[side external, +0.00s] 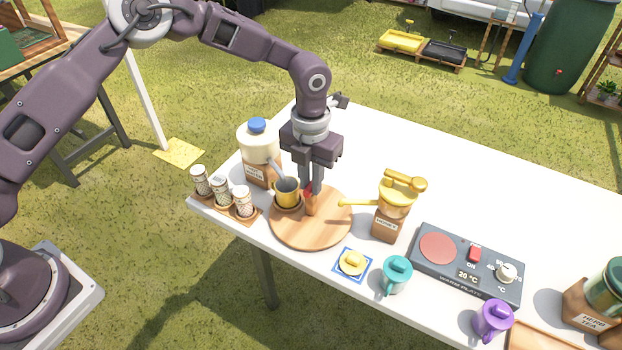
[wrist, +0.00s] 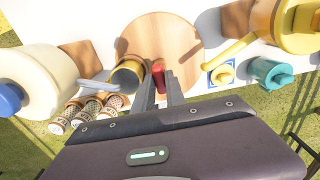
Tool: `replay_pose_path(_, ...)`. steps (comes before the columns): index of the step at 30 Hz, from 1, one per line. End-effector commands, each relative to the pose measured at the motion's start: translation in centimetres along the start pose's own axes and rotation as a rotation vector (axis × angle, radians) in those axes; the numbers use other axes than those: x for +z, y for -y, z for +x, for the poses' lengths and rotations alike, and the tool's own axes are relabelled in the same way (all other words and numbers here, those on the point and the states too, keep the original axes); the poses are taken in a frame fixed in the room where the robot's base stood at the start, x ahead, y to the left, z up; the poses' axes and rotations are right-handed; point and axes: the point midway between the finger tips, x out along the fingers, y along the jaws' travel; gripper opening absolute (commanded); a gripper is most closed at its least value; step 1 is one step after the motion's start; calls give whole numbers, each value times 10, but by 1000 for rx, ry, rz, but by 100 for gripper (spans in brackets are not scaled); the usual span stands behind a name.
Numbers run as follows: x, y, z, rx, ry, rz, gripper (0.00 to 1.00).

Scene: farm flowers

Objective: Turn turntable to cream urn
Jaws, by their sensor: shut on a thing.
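The round wooden turntable (side external: 325,232) lies on the white table, and it also shows in the wrist view (wrist: 165,35). My gripper (side external: 311,190) points down over it and is shut on its red-topped wooden peg (side external: 312,206); the red part shows between the fingers in the wrist view (wrist: 158,72). A yellow cup (side external: 288,193) with a grey spout or handle sits at the turntable's left edge, close to the cream urn. The cream urn (side external: 259,143), with a blue lid and wooden base, stands behind and left of the turntable. Part of its front is hidden by the cup's grey piece.
Shakers (side external: 222,191) stand on a wooden rack at the left edge. A yellow lidded dish (side external: 352,263), teal mug (side external: 397,275), warm plate (side external: 465,264) and purple mug (side external: 493,319) are further right.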

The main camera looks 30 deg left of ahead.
Motion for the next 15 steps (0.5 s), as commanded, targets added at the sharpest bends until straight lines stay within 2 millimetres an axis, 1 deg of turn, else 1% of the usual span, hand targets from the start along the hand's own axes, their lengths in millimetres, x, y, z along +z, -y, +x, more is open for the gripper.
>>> replay_pose_path(10,2,0,-2,-1,7,4,0)
replay_pose_path(11,2,0,-2,-1,7,4,20)
replay_pose_path(12,2,0,-2,-1,6,4,27)
replay_pose_path(14,2,0,-1,-1,5,3,37)
replay_pose_path(15,1,0,-1,0,5,3,37)
